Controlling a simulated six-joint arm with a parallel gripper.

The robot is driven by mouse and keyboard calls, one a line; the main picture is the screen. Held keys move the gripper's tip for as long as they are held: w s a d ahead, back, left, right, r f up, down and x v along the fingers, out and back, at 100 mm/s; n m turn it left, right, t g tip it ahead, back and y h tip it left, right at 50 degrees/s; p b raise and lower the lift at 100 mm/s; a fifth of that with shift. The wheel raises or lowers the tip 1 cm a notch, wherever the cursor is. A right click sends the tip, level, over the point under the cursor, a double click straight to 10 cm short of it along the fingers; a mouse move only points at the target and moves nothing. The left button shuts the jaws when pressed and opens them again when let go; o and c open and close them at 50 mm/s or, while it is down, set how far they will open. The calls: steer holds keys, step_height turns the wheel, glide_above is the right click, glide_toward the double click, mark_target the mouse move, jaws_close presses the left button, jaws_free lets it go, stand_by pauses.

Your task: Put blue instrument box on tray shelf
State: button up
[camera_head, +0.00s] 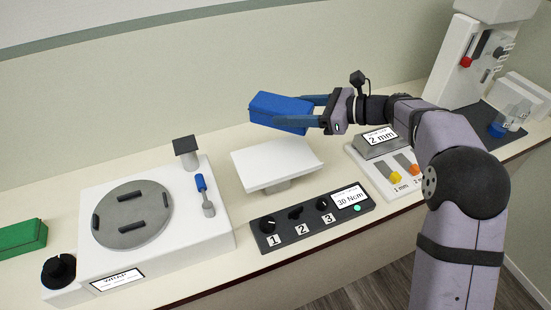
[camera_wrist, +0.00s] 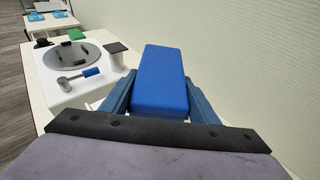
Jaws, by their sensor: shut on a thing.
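The blue instrument box (camera_head: 281,112) is held in the air in the head view, above and behind the white tray shelf (camera_head: 275,163). The shelf is a pale raised plate on a short stand and nothing lies on it. My gripper (camera_head: 312,113) comes from the right with its blue fingers shut on the box. In the wrist view the box (camera_wrist: 160,80) sits between the two fingers (camera_wrist: 161,103). The box hides most of the shelf in the wrist view.
A white wrap machine (camera_head: 215,225) with a grey disc, a blue-handled lever and a small dark plate stands left of the shelf. A dark numbered panel (camera_head: 312,216) lies in front of the shelf. A green box (camera_head: 22,237) is at far left. The wall (camera_head: 180,90) is behind.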

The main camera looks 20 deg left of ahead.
mark_target(293, 152)
steer(key=shift+w+f+p, duration=0.2)
steer(key=shift+f+p, duration=1.2)
steer(key=shift+f, duration=3.4)
steer(key=shift+f, duration=0.1)
steer(key=o, duration=1.5)
steer(key=shift+f, duration=0.15)
steer(key=shift+r, duration=0.25)
steer(key=shift+d, duration=0.4)
steer(key=b+v, duration=0.3)
steer(key=v, duration=0.8)
steer(key=shift+s+d, duration=0.1)
